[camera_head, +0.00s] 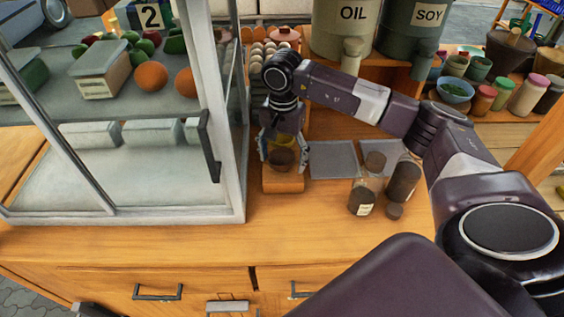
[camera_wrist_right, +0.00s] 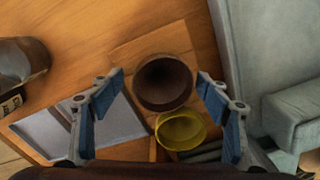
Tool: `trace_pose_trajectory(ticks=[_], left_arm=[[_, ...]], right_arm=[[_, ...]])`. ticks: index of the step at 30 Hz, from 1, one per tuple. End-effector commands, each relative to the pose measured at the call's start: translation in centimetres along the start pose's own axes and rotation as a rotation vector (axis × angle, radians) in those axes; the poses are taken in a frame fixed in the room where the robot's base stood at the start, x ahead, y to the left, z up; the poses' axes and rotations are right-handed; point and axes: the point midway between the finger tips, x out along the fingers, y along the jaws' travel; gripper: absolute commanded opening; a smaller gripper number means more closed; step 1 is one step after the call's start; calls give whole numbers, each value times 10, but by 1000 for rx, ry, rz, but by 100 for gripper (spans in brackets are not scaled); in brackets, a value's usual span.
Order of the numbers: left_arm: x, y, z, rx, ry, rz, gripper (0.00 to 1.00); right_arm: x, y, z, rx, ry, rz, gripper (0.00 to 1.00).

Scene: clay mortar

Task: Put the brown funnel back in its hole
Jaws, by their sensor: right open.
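The brown funnel (camera_wrist_right: 163,83) shows its round, hollow mouth upward in the right wrist view. In the head view it (camera_head: 281,160) is just above or on the front part of a small wooden rack (camera_head: 283,185); I cannot tell whether it sits in a hole. My right gripper (camera_wrist_right: 160,79) points down with open fingers on either side of the funnel, with visible gaps on both sides. A yellow funnel (camera_wrist_right: 180,131) is right beside the brown one. My left gripper is not in view.
A glass display case (camera_head: 232,190) stands close left of the right gripper. Grey square trays (camera_head: 333,160) lie to its right. Dark-filled jars (camera_head: 361,197) stand farther right. OIL (camera_head: 343,25) and SOY (camera_head: 411,30) containers stand behind. The front counter is clear.

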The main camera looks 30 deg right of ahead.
Motion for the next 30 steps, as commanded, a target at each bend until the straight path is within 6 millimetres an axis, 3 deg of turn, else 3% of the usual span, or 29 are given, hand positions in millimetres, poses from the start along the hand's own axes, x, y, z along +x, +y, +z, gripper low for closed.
trace_pose_trajectory(ticks=[5, 15, 21, 30], left_arm=[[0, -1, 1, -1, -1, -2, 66], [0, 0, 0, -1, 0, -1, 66], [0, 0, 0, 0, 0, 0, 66], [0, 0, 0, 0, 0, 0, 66]], right_arm=[[-10, -1, 0, 0, 1, -3, 70], [-78, -1, -1, -1, 2, -5, 70], [-109, -1, 0, 0, 1, -3, 70], [-120, 0, 0, 0, -1, 0, 70]])
